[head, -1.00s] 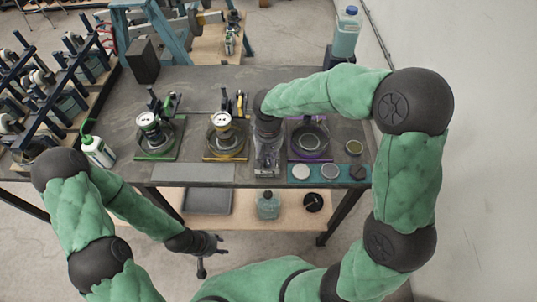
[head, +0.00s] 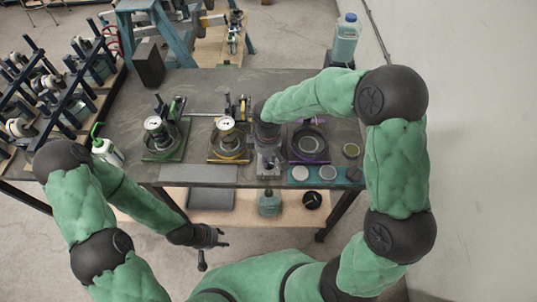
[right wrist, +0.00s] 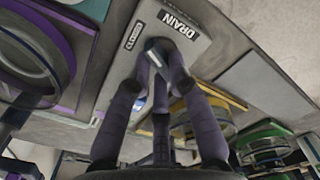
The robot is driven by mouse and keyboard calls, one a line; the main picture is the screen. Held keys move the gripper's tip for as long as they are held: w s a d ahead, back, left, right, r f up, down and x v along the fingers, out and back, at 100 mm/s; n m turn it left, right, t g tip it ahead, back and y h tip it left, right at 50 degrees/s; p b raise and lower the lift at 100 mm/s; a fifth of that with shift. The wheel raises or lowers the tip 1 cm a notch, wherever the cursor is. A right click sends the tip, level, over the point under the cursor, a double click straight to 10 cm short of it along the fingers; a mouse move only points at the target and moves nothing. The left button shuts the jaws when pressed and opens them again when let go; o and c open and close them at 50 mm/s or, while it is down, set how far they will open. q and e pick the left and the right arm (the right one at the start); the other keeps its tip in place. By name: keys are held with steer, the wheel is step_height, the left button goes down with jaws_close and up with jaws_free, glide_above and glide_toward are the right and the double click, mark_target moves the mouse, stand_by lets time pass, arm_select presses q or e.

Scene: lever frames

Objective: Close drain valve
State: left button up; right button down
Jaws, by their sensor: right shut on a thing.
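My right gripper (right wrist: 160,72) is shut on the handle. In the head view my right gripper (head: 268,165) is at the table's front edge, covering most of the valve. My left gripper (head: 222,238) is open and empty, below the table's front edge.
A purple-framed round fixture (head: 308,144) stands right of the valve; yellow (head: 229,144) and green (head: 165,140) ones with gauges stand left. A teal strip (head: 345,176) holds round discs. A bottle (head: 269,203) stands on the lower shelf. A white bottle (head: 106,150) is at left.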

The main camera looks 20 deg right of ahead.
steer(key=n+p, duration=0.2)
steer(key=n, duration=0.3)
steer(key=shift+a+r+p, duration=0.1)
steer(key=shift+a+p, duration=0.05)
steer(key=shift+p, duration=0.25)
stand_by(0.3)
steer(key=c, duration=1.1)
jaws_free()
steer(key=shift+c, duration=0.2)
step_height(320, 180, up, 12)
